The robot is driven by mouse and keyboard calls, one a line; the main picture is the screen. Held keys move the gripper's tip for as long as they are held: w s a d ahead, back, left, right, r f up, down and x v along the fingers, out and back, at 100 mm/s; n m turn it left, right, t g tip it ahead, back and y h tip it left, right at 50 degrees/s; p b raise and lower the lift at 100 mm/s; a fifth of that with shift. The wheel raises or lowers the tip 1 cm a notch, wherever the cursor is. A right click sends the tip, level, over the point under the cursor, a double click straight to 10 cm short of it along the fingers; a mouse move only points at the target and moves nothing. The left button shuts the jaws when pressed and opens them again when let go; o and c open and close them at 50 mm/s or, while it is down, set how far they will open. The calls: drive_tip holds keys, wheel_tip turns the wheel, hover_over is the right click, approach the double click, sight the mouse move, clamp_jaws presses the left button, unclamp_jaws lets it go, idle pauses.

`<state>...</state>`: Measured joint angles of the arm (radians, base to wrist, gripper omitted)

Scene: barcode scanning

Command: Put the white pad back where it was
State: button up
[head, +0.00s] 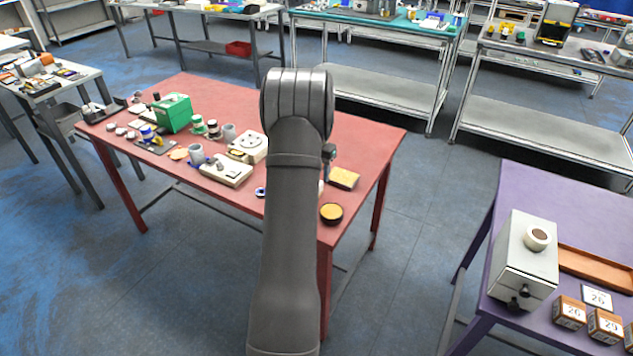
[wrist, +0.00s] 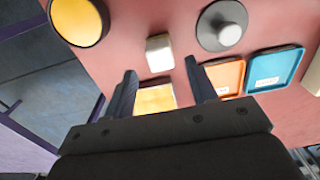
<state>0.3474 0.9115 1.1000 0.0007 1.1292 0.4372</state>
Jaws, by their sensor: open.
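A small white pad-like block (wrist: 159,53) lies on the red table in the wrist view, just beyond my fingertips. I take it to be the white pad. In the head view my arm hides most of that spot. My gripper (wrist: 160,78) is open, its two dark fingers apart, with nothing held. A yellow block (wrist: 155,98) shows between and below the fingers; it also shows on the table in the head view (head: 343,178). I cannot tell how high the fingers are above it.
A round yellow-topped tin (wrist: 77,20) is near the red table's edge. A grey disc with a white knob (wrist: 222,25), an orange tray (wrist: 225,77) and a blue tray (wrist: 273,68) lie to the right. A purple table (head: 520,190) with a grey box (head: 524,265) stands at right.

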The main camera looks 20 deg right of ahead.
wheel_tip(320, 180, up, 7)
idle(0.3)
drive_tip(key=shift+f, duration=4.15)
drive_tip(key=shift+f, duration=0.1)
